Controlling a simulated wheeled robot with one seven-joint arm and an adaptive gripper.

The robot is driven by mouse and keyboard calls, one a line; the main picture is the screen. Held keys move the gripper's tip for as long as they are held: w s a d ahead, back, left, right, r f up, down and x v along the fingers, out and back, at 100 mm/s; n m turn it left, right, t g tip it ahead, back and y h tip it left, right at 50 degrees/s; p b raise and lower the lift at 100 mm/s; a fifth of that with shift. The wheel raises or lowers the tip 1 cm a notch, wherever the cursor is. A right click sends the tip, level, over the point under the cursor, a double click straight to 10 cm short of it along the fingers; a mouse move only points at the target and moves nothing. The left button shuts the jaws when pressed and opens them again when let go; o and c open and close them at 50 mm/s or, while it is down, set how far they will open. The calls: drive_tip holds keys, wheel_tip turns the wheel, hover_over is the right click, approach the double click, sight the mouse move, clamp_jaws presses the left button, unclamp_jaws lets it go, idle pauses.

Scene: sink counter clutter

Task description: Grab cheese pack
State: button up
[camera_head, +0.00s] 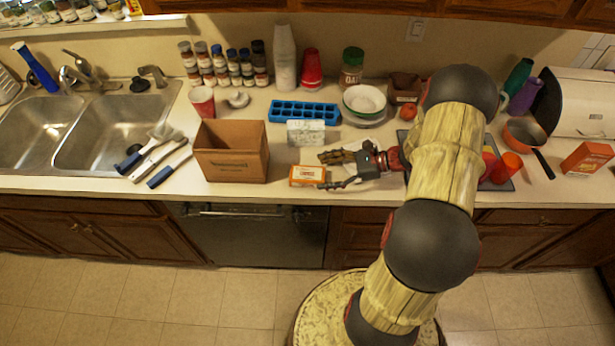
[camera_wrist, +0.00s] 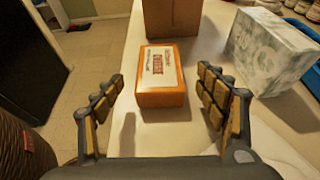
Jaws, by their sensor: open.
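The cheese pack (camera_head: 308,175) is a small orange box with a white label on top. It lies flat on the counter near its front edge, right of the cardboard box. In the wrist view the cheese pack (camera_wrist: 161,77) sits ahead of my gripper, between the lines of its two fingers. My gripper (camera_head: 328,172) is open at the right end of the pack. In the wrist view my gripper (camera_wrist: 160,108) has its padded fingers spread wide with nothing between them.
An open cardboard box (camera_head: 231,165) stands just left of the pack. A pale patterned box (camera_head: 306,133) stands behind it, with a blue ice tray (camera_head: 303,112) further back. A sink (camera_head: 110,130) is at the left. The counter's front edge is close to the pack.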

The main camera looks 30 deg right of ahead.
sight(314, 174)
drive_tip(key=x, duration=0.3)
drive_tip(key=shift+s, duration=0.1)
drive_tip(key=c, duration=0.4)
drive_tip(key=c, duration=1)
drive_tip(key=shift+c, duration=0.2)
